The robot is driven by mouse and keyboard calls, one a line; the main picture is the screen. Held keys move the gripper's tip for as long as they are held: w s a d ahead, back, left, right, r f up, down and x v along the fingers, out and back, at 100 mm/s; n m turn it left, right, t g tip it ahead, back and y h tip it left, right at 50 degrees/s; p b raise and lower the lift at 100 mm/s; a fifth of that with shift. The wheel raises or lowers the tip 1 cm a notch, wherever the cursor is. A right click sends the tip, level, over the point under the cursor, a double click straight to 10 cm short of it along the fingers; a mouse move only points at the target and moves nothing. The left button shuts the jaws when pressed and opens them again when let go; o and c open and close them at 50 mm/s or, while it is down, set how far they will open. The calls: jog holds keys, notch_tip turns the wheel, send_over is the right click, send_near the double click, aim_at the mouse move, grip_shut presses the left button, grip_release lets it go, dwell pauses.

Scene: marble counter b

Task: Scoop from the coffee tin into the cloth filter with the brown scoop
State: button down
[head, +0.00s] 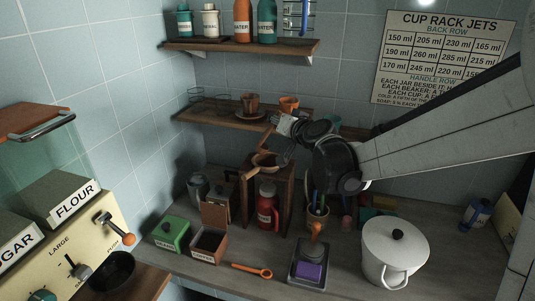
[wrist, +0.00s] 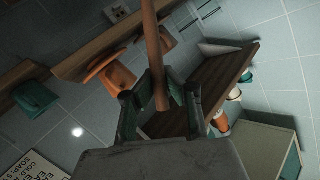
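The coffee tin (head: 208,243) stands open on the counter, with dark grounds inside and a label on its front. My gripper (head: 287,143) is in front of the lower shelf, above the wooden stand (head: 283,190). In the wrist view a long brown handle (wrist: 153,45) runs between the fingertips, and my gripper (wrist: 160,103) appears shut on it. I take this as the brown scoop; its brown bowl-like end seems to show over the stand (head: 265,160). I cannot clearly make out the cloth filter at the stand, or what the scoop holds.
A green tin (head: 171,234) is left of the coffee tin. An orange scoop (head: 251,271) lies in front. A red flask (head: 267,207) is by the stand, a scale (head: 309,271) and white pot (head: 394,250) to the right. Shelf cups (head: 289,104) are close behind my gripper.

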jog(key=shift+d+f+m+t+y+b, duration=0.15)
jog(key=shift+d+m+t+y+b, duration=0.15)
jog(key=shift+d+m, duration=0.45)
jog(key=shift+d+f+m+t+y+b, duration=0.35)
jog(key=shift+d+m+b, duration=0.15)
jog(key=shift+d+m, duration=0.25)
jog(key=shift+d+f+m+t+y+b, duration=0.3)
jog(key=shift+d+m+b, duration=0.2)
jog(key=shift+d, duration=0.3)
dwell(2.1)
jog(key=shift+d+f+m+t+b, duration=0.9)
jog(key=shift+m+b, duration=0.6)
jog(key=shift+b, duration=1)
dwell(1.1)
